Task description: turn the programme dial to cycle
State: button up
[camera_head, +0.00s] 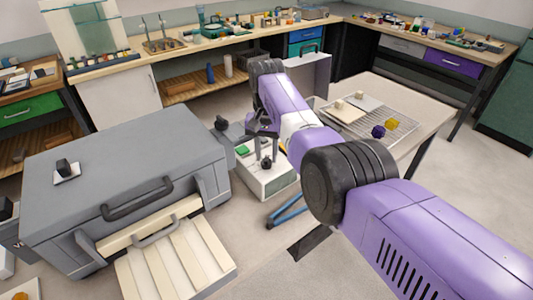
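A white control box (268,184) stands to the right of the large grey machine. On its top are a green button (242,150) and a dark knob (266,163), which may be the programme dial. Any marking for cycle is too small to read. My purple arm reaches over from the right, and my dark gripper (264,150) points down at the knob. The fingers are small and partly merge with the knob, so I cannot tell whether they touch it or how far apart they are.
The large grey machine (120,165) has front handles and a pale ribbed panel (175,262) sloping out. A table (435,108) at right bears a wire rack (385,132) with small blocks. Benches line the back walls. Bare floor shows at the lower middle.

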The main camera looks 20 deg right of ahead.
aim_at(267, 158)
jog(key=shift+r+b, duration=0.45)
jog(key=shift+r, duration=3.45)
